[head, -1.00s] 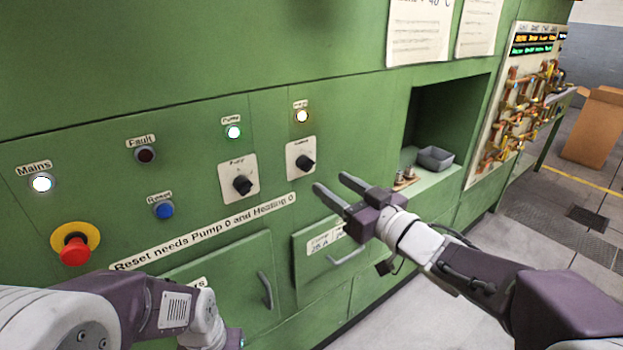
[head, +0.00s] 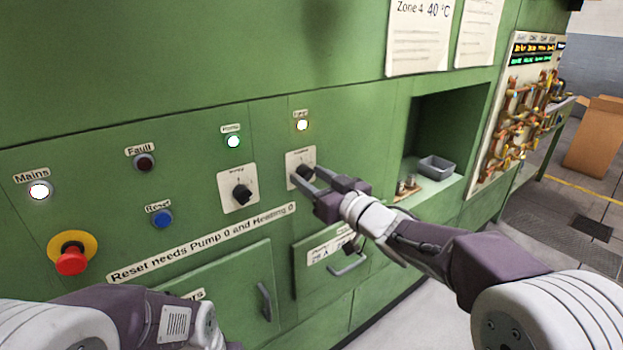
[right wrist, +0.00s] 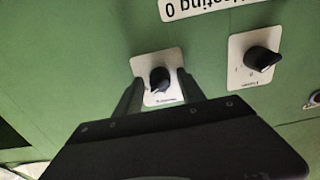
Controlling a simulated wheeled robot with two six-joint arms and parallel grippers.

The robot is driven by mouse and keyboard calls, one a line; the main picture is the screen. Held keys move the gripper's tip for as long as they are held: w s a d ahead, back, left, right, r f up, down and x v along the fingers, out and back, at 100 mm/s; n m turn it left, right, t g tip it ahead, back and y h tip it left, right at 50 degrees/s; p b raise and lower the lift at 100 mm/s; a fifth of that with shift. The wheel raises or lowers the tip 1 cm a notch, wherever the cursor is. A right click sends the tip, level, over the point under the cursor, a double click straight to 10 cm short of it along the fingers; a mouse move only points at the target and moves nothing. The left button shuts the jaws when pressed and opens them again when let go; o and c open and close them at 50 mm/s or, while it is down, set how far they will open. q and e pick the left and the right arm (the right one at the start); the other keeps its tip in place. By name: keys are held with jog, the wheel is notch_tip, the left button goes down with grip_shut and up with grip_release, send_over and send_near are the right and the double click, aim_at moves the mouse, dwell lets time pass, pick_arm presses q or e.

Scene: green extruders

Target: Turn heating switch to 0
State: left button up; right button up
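The heating switch (head: 307,169) is a black knob on a white plate (head: 293,159), below a lit pale-yellow lamp (head: 302,125). It also shows in the right wrist view (right wrist: 160,78). My right gripper (head: 309,177) is open at the switch. In the right wrist view its two fingers (right wrist: 160,88) stand apart, one on each side of the knob, with gaps visible; I cannot tell whether either touches the plate. My left arm shows at the bottom left of the head view, but its fingers are out of frame.
A blue reset button (head: 162,218) and a red emergency button (head: 72,260) are farther left. A drawer handle (head: 347,266) juts out below.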

grip_shut()
jog(key=shift+n, duration=0.3)
jog(key=n+b, duration=0.2)
jog(key=n, duration=0.2)
jog(key=shift+f+n, duration=0.15)
jog(key=shift+n, duration=0.15)
jog(key=shift+n+b, duration=1.65)
jog(key=shift+n, duration=1.65)
jog(key=shift+d, duration=0.1)
jog(key=shift+o, duration=1.4)
grip_release()
